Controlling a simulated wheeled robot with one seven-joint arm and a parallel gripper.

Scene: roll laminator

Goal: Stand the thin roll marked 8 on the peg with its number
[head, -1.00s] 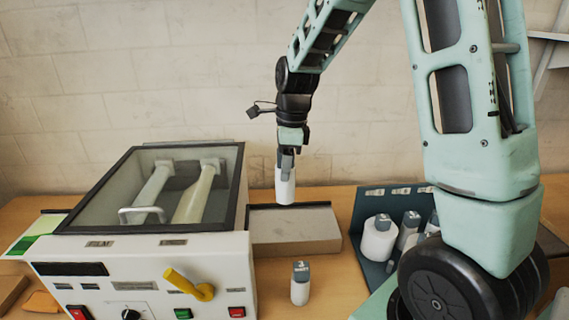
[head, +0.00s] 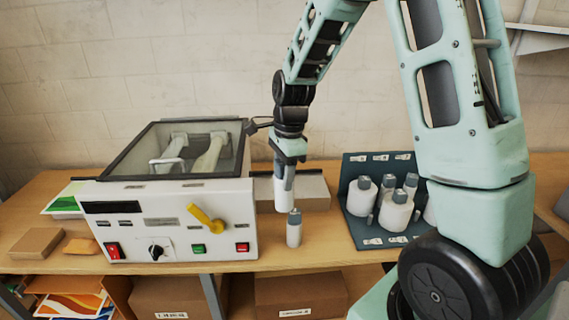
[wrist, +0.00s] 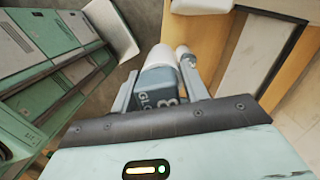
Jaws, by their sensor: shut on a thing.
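My gripper (head: 287,172) is shut on a thin white roll (head: 280,194) with a grey cap. It holds the roll upright above the table, close to the right side of the laminator. In the wrist view the cap (wrist: 157,88) sits between the fingers and shows "GLO" and an 8. A peg board (head: 352,220) in dark blue-green stands at the right, with several capped white rolls (head: 394,214) on it and small labels too small to read. My arm hides part of the board's right side. I cannot make out an 8 on any peg.
A roll with a grey cap (head: 294,232) stands on the table just in front of the held roll. The laminator (head: 175,222) fills the left. A grey slab (head: 312,192) lies behind the held roll. Bare table lies between the standing roll and the board.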

